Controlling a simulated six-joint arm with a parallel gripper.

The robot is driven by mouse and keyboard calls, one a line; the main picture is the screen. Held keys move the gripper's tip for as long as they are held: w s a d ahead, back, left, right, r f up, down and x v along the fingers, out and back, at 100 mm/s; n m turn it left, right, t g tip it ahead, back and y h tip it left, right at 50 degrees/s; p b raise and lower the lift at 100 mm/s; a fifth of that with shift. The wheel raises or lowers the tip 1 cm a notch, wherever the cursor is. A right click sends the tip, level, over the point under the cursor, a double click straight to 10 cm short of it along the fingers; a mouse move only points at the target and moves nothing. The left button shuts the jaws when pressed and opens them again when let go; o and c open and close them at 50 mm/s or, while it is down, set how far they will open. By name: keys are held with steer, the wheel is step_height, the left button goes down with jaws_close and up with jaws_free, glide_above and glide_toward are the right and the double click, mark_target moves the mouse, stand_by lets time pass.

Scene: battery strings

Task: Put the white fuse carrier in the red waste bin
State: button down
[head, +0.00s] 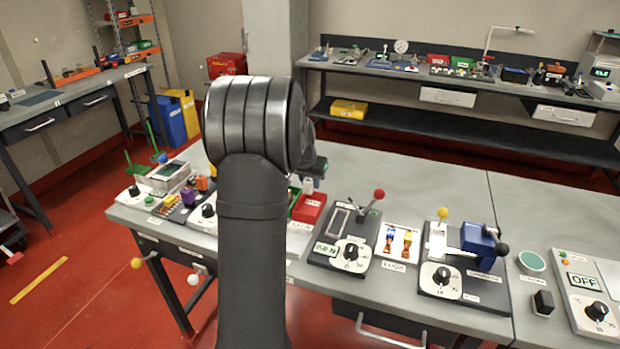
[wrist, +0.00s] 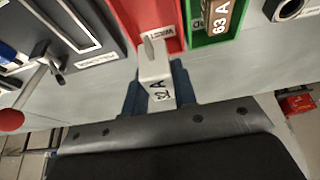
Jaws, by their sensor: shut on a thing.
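My gripper (wrist: 158,92) is shut on the white fuse carrier (wrist: 155,70), marked "32 A", with a dark finger on each side of it. The red waste bin (wrist: 126,14) is at the top of the wrist view, and the carrier's far end overlaps its labelled near wall. In the head view the bin (head: 309,209) stands on the bench just below my gripper (head: 314,168), and the carrier (head: 308,185) shows as a small pale piece above it. My arm hides part of the area there. I cannot tell the exact height of the carrier over the bin.
A green bin (wrist: 205,41) holding a brown "63 A" piece (wrist: 222,16) stands right beside the red bin. A panel with a red-knobbed lever (head: 378,194) stands to the right in the head view. Bare bench (head: 430,180) lies behind the panels.

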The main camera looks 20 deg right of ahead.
mark_target(307, 188)
steer(key=shift+f, duration=3.65)
steer(key=shift+f, duration=0.2)
steer(key=c, duration=1.1)
jaws_free()
steer(key=v, duration=1.7)
steer(key=shift+s+r, duration=0.1)
steer(key=shift+r, duration=0.05)
steer(key=x, duration=1.3)
steer(key=shift+r, duration=0.1)
steer(key=shift+v, duration=4.4)
